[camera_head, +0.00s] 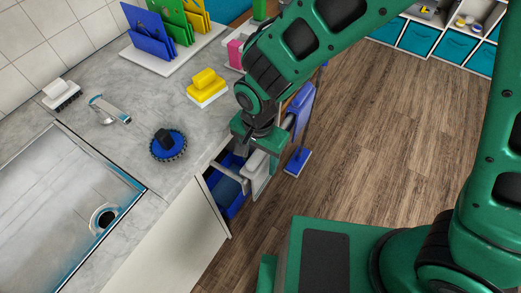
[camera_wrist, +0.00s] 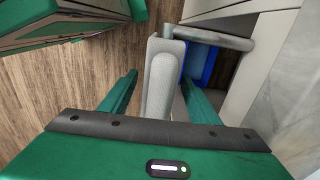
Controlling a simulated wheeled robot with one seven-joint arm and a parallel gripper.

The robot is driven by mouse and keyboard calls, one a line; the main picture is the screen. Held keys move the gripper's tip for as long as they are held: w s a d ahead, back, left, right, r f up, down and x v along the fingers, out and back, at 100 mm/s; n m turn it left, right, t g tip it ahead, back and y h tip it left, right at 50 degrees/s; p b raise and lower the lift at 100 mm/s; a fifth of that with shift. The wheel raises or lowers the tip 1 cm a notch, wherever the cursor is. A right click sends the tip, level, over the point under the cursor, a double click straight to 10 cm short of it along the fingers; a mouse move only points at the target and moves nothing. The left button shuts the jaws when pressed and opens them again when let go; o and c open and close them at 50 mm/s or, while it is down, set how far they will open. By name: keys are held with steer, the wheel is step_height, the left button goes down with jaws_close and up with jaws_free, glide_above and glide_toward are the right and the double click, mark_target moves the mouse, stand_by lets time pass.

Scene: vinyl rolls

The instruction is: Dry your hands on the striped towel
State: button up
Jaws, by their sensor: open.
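In the wrist view, the pale piece (camera_wrist: 161,85) stands between my two green fingers. My gripper (camera_wrist: 158,80) is open, with one finger on each side of it. I cannot tell whether either finger touches it. In the head view, my gripper (camera_head: 256,137) points down just above the piece, and its fingertips are mostly hidden.
The grey rail (camera_wrist: 220,38) runs beside the pale piece. The open drawer has a blue inside (camera_head: 236,203). A sink (camera_head: 60,200), a round blue brush (camera_head: 168,145) and a yellow sponge (camera_head: 206,82) are on the left counter. A blue dustpan-like thing (camera_head: 298,160) stands to the right. Wooden floor (camera_head: 375,130) is clear.

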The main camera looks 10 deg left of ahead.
steer(key=shift+f, duration=0.2)
steer(key=c, duration=1.2)
steer(key=o, duration=1.2)
step_height(320, 180, up, 11)
steer(key=shift+f, duration=0.1)
steer(key=shift+w, duration=0.1)
